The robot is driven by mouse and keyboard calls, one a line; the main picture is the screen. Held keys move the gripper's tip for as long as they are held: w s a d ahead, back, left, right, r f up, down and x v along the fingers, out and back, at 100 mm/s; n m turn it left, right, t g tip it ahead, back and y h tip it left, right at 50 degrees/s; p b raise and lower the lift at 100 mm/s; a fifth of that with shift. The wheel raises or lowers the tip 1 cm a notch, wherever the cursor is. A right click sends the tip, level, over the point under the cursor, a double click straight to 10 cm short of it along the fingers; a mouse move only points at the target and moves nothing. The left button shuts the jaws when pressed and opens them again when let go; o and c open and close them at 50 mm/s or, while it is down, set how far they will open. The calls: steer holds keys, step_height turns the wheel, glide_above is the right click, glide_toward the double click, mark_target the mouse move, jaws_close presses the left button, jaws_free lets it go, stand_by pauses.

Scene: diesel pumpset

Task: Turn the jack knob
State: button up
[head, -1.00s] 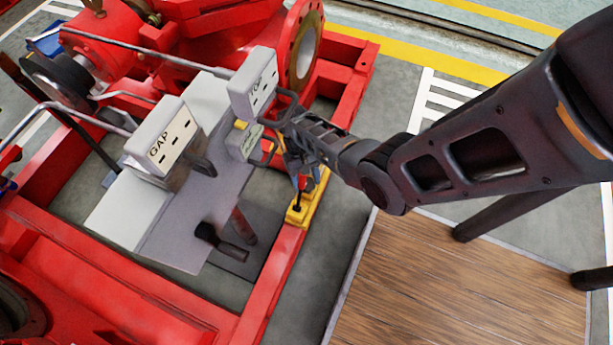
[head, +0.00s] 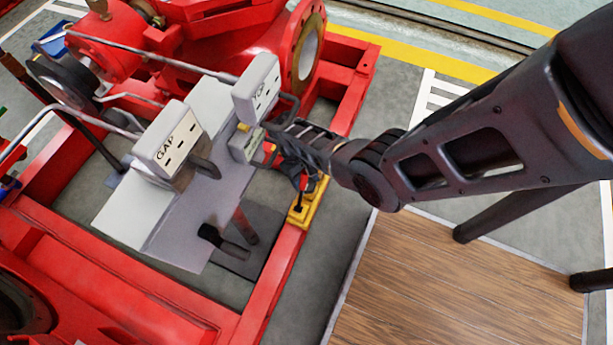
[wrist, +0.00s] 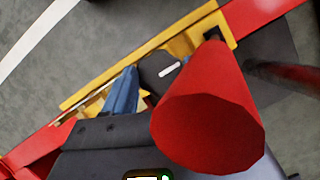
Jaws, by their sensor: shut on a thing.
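A red tapered piece with a many-sided end (wrist: 207,120), which I take to be the jack knob, fills the right of the middle in the wrist view. Its narrow end points toward the yellow jack base (wrist: 165,45). The yellow base also shows in the head view (head: 308,213), on the red frame rail. My gripper (head: 303,172) is just above this base and shut on the knob. A blue part (wrist: 122,92) shows beside the dark gripper body in the wrist view.
The white TOP box (head: 256,88) and a small grey box (head: 246,144) stand close left of my gripper. The GAP box (head: 167,140) sits further left on a grey panel. A wooden platform (head: 460,280) lies at the lower right.

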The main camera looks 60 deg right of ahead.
steer(key=shift+w, duration=0.1)
steer(key=o, duration=1)
steer(key=shift+o, duration=0.2)
steer(key=p+v, duration=0.3)
steer(key=v, duration=0.4)
steer(key=shift+r, duration=0.35)
